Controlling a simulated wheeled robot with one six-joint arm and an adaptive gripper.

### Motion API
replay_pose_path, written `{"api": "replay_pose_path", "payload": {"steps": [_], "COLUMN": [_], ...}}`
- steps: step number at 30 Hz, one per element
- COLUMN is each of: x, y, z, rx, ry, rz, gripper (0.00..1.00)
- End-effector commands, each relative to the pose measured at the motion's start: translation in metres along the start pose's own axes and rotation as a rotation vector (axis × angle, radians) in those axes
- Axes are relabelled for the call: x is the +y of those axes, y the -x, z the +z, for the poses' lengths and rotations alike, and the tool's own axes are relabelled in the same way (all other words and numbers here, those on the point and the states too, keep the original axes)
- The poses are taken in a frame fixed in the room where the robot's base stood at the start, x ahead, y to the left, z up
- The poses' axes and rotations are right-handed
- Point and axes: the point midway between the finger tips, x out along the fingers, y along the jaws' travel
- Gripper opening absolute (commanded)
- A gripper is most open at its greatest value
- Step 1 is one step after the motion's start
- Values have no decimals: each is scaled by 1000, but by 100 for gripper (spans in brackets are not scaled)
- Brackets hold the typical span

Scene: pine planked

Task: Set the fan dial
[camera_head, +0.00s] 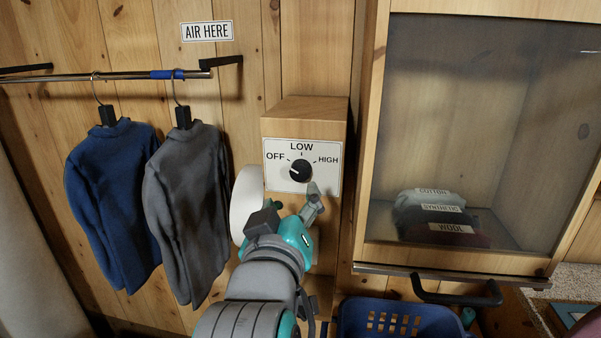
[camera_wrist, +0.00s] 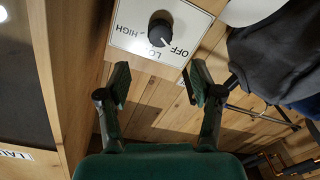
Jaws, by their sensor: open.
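The fan dial (camera_head: 301,170) is a round black knob on a white plate (camera_head: 278,181) marked OFF, LOW and HIGH, fixed to a wooden box on the wall. Its small white mark is on the OFF side. In the wrist view the dial (camera_wrist: 160,30) and its plate (camera_wrist: 126,40) show upside down, beyond the fingertips. My gripper (camera_head: 290,205) is just below the dial in the head view, with a finger near the plate's lower edge. In the wrist view my gripper (camera_wrist: 160,80) has its fingers apart with nothing between them, apart from the dial.
A white rounded object (camera_head: 244,204) stands left of the plate, close to my gripper. Blue (camera_head: 112,190) and grey (camera_head: 187,205) shirts hang from a rail (camera_head: 130,74) under an AIR HERE sign (camera_head: 207,31). A glass-fronted cabinet (camera_head: 470,120) is right; a blue basket (camera_head: 385,320) is below.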

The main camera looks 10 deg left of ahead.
Motion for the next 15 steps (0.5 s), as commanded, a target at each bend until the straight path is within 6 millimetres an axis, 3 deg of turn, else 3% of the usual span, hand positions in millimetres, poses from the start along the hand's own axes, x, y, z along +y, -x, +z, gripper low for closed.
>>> {"api": "replay_pose_path", "payload": {"steps": [15], "x": [1], "y": [-83], "z": [1], "rx": [-1], "ry": [1], "rz": [2], "gripper": [65]}}
